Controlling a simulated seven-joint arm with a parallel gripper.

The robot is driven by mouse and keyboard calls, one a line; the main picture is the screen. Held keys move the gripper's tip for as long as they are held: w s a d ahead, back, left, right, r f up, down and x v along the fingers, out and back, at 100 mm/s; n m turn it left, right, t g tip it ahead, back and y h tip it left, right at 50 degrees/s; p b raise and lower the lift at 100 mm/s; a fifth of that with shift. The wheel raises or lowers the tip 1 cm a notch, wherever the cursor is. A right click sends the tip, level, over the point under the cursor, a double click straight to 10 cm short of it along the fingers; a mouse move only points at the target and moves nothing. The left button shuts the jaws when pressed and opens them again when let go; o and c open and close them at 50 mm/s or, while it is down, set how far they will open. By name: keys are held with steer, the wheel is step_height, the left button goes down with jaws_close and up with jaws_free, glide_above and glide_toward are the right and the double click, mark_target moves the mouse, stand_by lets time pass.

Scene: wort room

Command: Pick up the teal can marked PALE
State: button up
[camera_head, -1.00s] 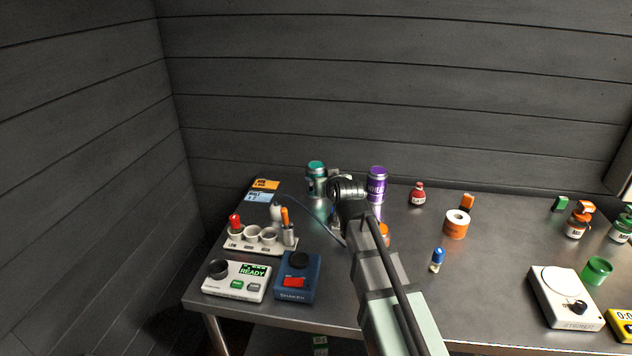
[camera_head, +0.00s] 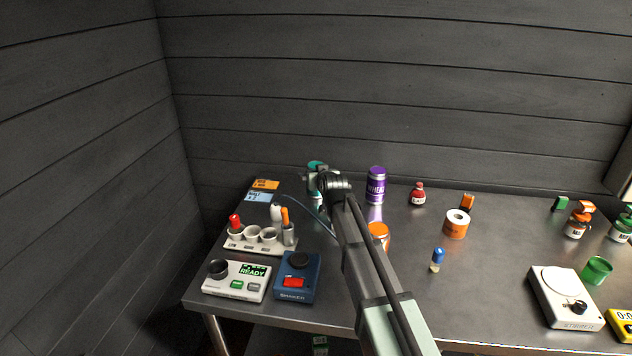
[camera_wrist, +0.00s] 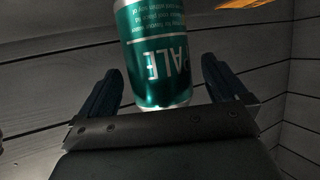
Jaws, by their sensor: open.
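The teal can marked PALE (camera_head: 316,167) stands at the back left of the table, mostly hidden behind my arm in the head view. In the wrist view the can (camera_wrist: 158,60) shows large and upside down, with its label facing the camera. My gripper (camera_wrist: 165,85) is open, with one dark finger on each side of the can in that view. Gaps show between the can and both fingers, so I see no contact. In the head view my gripper (camera_head: 318,180) is at the can, its fingers too small to make out.
A purple can (camera_head: 376,187) stands to the right of my arm, with an orange-topped container (camera_head: 378,232) nearer the front. A rack of cups (camera_head: 262,240), a READY device (camera_head: 237,278) and a blue shaker (camera_head: 296,278) lie left. The table's middle (camera_head: 410,240) is fairly clear.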

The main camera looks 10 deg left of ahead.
steer(key=shift+x, duration=0.9)
steer(key=shift+c, duration=0.5)
steer(key=c, duration=1.2)
